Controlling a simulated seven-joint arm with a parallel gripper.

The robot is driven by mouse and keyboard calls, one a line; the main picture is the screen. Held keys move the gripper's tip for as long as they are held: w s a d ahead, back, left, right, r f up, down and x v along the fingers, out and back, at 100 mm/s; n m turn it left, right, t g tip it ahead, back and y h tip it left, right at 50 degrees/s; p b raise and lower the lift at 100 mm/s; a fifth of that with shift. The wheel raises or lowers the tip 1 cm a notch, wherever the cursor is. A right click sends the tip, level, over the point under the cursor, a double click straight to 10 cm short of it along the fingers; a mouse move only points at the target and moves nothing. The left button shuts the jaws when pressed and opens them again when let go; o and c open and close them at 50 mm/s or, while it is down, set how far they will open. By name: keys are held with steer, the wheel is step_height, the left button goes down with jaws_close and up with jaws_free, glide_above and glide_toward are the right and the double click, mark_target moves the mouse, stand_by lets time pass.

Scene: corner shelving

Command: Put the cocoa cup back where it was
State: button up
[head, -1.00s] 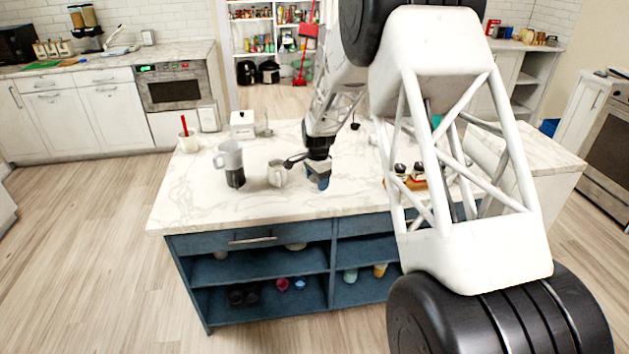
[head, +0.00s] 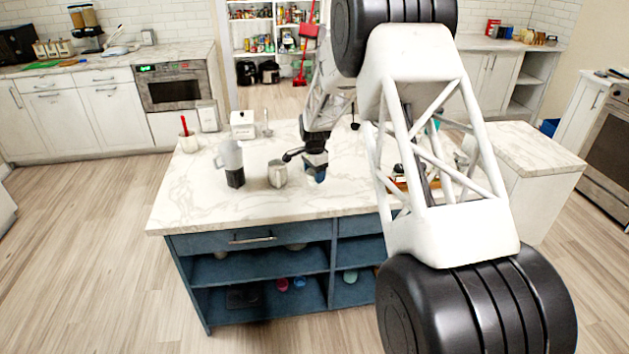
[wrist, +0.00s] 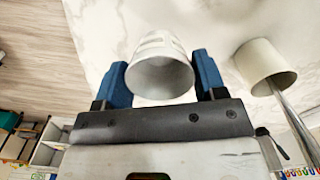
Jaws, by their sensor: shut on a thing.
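In the wrist view a white cup (wrist: 160,75) sits between the two blue fingers of my gripper (wrist: 160,62), its round opening facing the camera. My gripper is shut on it. It appears to be the cocoa cup, but no label shows.
Another white cup (wrist: 258,62) with a metal rod shows in the wrist view. The island's front left is clear.

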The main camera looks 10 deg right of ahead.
steer(key=shift+f, duration=1.55)
steer(key=shift+f, duration=0.1)
steer(key=o, duration=1)
step_height(320, 180, up, 12)
steer(key=shift+r, duration=0.1)
steer(key=shift+s+r, duration=0.1)
